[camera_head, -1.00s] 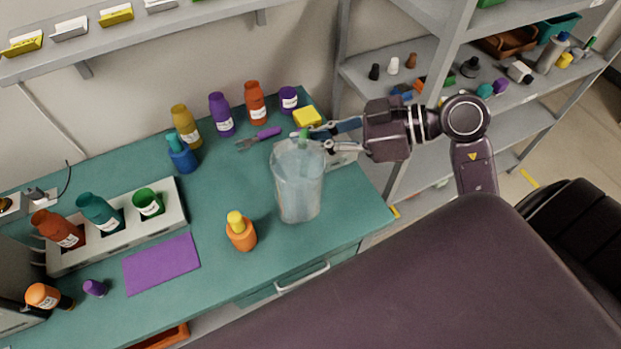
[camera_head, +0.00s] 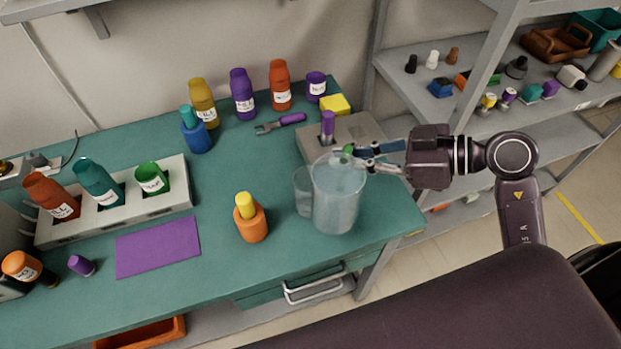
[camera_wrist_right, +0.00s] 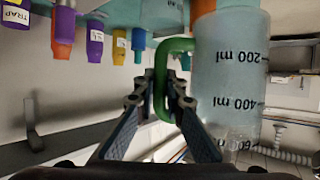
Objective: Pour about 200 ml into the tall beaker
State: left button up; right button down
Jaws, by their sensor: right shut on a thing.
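A large clear jug (camera_head: 338,205) with pale bluish contents is near the bench's right front in the head view. My right gripper (camera_head: 357,156) is shut on its green handle (camera_head: 347,150). The wrist view shows the fingers (camera_wrist_right: 165,92) around the green handle (camera_wrist_right: 160,75), beside the jug's wall (camera_wrist_right: 230,75) with 200, 400 and 600 ml marks, upside down in the picture. The jug looks about upright. A second clear vessel, probably the tall beaker (camera_head: 302,190), shows just left of it, partly overlapped. I cannot tell whether the two touch. My left gripper is out of view.
An orange bottle with a yellow cap (camera_head: 250,222) stands left of the vessels. A grey box (camera_head: 360,132) with a purple-topped item (camera_head: 327,124) is behind them. Several bottles stand along the back. A purple mat (camera_head: 157,247) lies on clear bench at the left.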

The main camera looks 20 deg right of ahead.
jog(key=w+d+r+p, duration=0.2)
jog(key=w+d+p, duration=0.2)
jog(key=w+p, duration=0.5)
jog(key=w+d+r+m+t+h+p, duration=0.1)
jog(key=w+d+p, duration=0.3)
jog(key=w+p, duration=0.6)
jog(key=shift+w+d+r+m+p, duration=0.25)
jog(key=shift+r+p, duration=0.25)
jog(key=shift+p, duration=0.75)
jog(key=shift+a, duration=0.1)
jog(key=shift+s+a+r+n+t+h, duration=0.4)
jog(key=shift+s+r+n+t, duration=0.1)
jog(key=shift+n, duration=0.15)
jog(key=shift+s+a+r+n+t+h, duration=0.3)
jog(key=shift+s+r+n+t+h, duration=0.1)
jog(key=shift+r+n+t, duration=0.15)
jog(key=shift+s+a+n, duration=0.25)
jog(key=shift+n, duration=0.1)
